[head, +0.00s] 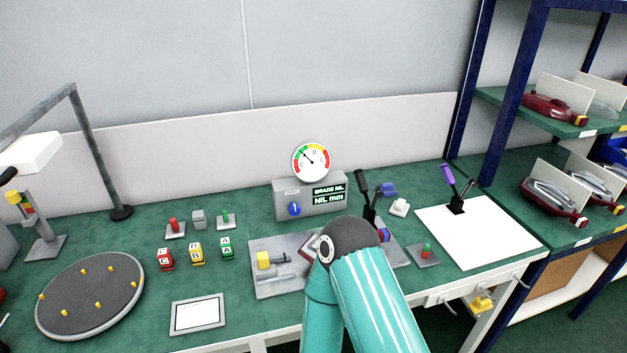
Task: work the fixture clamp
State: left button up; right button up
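The fixture (285,287) is a grey plate at the table's front middle, with a yellow block and a grey rod on its left part. At its back right stands a dark clamp (369,213), with a black bar (360,182) raised up and to the left and a blue-tipped handle (387,190) leaning right. My turquoise arm, from the bottom right of centre, covers the plate's middle and the clamp's lower front. A small red and blue part shows beside its dark joint. Neither gripper is visible; any gripper on this arm is hidden behind it.
A second clamp (457,205) with a purple handle stands on a white board (490,245) at right. A gauge (311,160) tops a grey box behind the fixture. Lettered blocks and a round pegged turntable (70,322) lie left. A blue-framed rack stands right.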

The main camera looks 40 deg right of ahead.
aim_at(359, 178)
jog(key=z, duration=0.2)
jog(key=i, duration=0.2)
jog(key=u, duration=1.4)
jog(key=k, duration=2.75)
jog(key=z, duration=0.25)
jog(key=i, duration=0.1)
jog(key=z, duration=1.3)
jog(key=i, duration=1.25)
